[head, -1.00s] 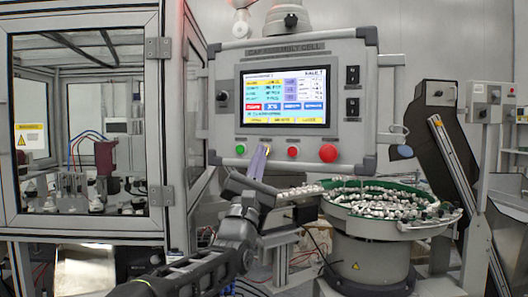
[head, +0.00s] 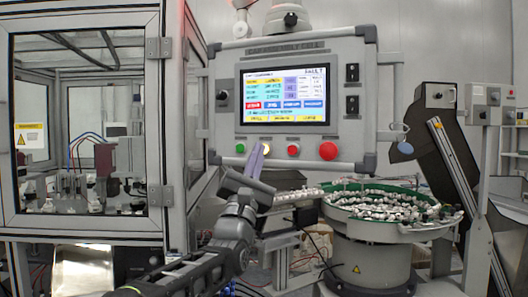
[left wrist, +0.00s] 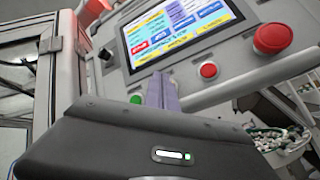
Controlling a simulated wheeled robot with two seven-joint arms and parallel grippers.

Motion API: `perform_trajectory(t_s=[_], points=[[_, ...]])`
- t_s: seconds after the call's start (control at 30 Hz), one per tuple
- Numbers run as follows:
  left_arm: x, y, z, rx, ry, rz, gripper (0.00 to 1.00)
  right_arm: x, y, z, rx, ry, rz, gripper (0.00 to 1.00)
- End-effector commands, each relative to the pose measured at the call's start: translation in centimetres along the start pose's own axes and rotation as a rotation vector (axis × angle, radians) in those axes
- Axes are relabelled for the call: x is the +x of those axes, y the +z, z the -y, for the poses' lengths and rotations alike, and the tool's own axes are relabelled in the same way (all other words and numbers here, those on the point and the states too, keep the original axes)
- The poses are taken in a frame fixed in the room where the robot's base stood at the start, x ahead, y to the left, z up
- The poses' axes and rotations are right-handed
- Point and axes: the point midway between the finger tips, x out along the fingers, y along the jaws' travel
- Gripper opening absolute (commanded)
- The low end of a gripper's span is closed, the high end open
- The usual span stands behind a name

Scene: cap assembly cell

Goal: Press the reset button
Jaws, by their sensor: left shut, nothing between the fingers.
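The control panel (head: 222,120) carries a row of buttons under its screen (head: 285,95). A green button (head: 240,149) is at the left, a small red one (head: 293,150) further right and a large red mushroom button (head: 328,151) at the right end. A pale yellow lit button (head: 266,149) shows between green and small red, partly hidden by my left gripper (head: 259,149). My left gripper is shut and empty, its tips at the button row; I cannot tell whether they touch. In the left wrist view the fingers (left wrist: 162,85) stand between the green button (left wrist: 136,99) and small red button (left wrist: 208,70). The button labels are unreadable.
A feeder bowl (head: 333,222) full of small white parts stands right of my left arm, with a feed track (head: 292,197) leading left. A framed glass enclosure (head: 152,110) is on the left. The screen's corner reads FAULT.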

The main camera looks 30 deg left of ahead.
Motion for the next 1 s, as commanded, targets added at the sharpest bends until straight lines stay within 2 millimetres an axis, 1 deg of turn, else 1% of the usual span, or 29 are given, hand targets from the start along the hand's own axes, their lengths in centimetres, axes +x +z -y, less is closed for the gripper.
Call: perform_trajectory(t_s=[0.03, 0.2, 0.5, 0.67, 1.0], points=[[-0.5, 0.0, -0.1, 0.0, 0.001, 0.001, 0.0, 0.7, 0.0, -0.3, 0.0, 0.0, 0.0, 0.0], [-1.9, 0.8, -0.9, 0.0, 0.002, 0.003, 0.0, 2.4, 0.0, -0.9, 0.0, 0.0, 0.0, 0.0], [-3.9, 2.5, -2.5, 0.0, 0.001, 0.002, 0.0, 4.8, 0.0, -1.9, 0.0, 0.0, 0.0, 0.0], [-4.1, 2.8, -2.8, 0.0, 0.0, 0.0, 0.0, 4.9, 0.0, -1.9, 0.0, 0.0, 0.0, 0.0], [-4.0, 2.8, -2.8, 0.0, 0.0, 0.0, 0.0, 4.8, 0.0, -1.9, 0.0, 0.0, 0.0, 0.0]])
